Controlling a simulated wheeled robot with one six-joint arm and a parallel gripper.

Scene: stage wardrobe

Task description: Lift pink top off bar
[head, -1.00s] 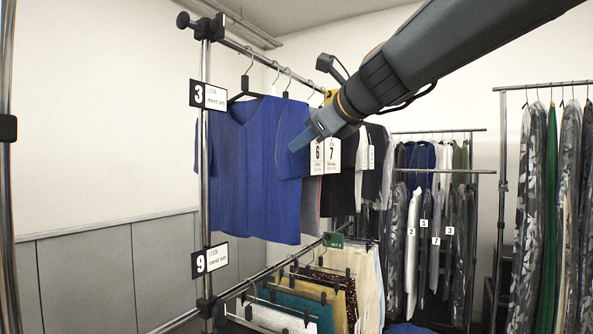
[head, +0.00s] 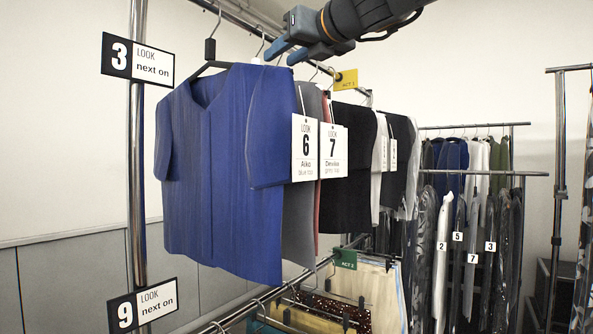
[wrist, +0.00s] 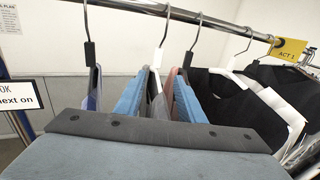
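The pink top (head: 318,205) hangs on the upper bar (head: 240,22), showing as a thin pink edge between a grey garment (head: 299,232) and a black one (head: 350,130). Most of it is hidden. In the wrist view a strip of it (wrist: 171,86) shows between my fingers. A white tag reading "7" (head: 333,150) hangs by it. My gripper (head: 285,54) is at hanger height above the tops. Its two blue fingers are apart, with a hanger and cloth between them in the wrist view (wrist: 160,98). I cannot tell whether they touch the hanger.
A blue top (head: 220,170) with tag "6" (head: 305,148) hangs nearest, left of the grey garment. A yellow "ACT 1" sign (head: 346,79) is on the bar to the right. A lower rail (head: 262,298) holds more clothes. Other full racks (head: 470,172) stand behind.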

